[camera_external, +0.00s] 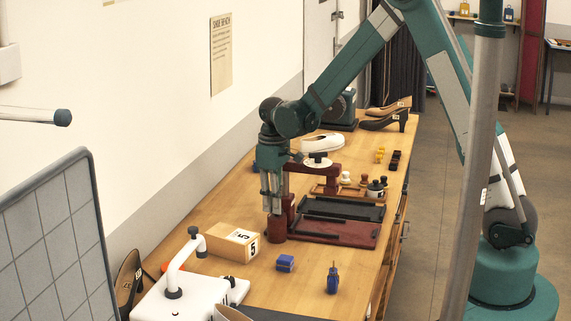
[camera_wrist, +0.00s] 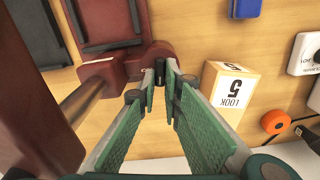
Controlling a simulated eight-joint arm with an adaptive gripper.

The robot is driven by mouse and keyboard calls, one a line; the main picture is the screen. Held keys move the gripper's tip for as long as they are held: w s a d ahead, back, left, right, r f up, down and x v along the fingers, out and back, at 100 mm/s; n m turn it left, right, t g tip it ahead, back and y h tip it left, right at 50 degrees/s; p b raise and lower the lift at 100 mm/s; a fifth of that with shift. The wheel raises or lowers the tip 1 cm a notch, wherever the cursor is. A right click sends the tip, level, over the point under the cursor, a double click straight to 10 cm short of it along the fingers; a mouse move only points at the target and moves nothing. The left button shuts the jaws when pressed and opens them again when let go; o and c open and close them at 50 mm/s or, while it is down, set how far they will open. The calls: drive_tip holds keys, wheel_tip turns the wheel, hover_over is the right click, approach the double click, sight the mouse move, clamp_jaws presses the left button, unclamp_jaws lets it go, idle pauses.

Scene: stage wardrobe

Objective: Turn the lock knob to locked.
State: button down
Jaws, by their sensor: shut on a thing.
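My gripper (camera_external: 272,209) points down over the near end of a dark red press-like machine (camera_external: 313,177) on the bench. In the wrist view, my gripper (camera_wrist: 164,78) has its green-padded fingers closed together at the tips, beside the rounded dark red base part (camera_wrist: 154,52) of that machine. A small dark piece, which seems to be the lock knob (camera_wrist: 160,69), shows between the fingertips. The fingers cover most of it, so its pointing direction and any lock markings cannot be read.
A wooden box marked 5 (camera_external: 233,243) stands close left of my gripper. A dark red board (camera_external: 335,232) lies to the right. A white machine with a raised handle (camera_external: 180,297) stands at front left. Bare bench lies between.

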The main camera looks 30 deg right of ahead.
drive_tip(key=shift+d+m+b, duration=0.1)
drive_tip(key=shift+m+b, duration=0.65)
drive_tip(key=shift+m, duration=0.75)
drive_tip(key=shift+w, duration=0.1)
drive_tip(key=c, duration=2.5)
unclamp_jaws()
drive_tip(key=shift+r, duration=0.2)
wheel_tip(320, 180, up, 12)
drive_tip(key=shift+f, duration=0.15)
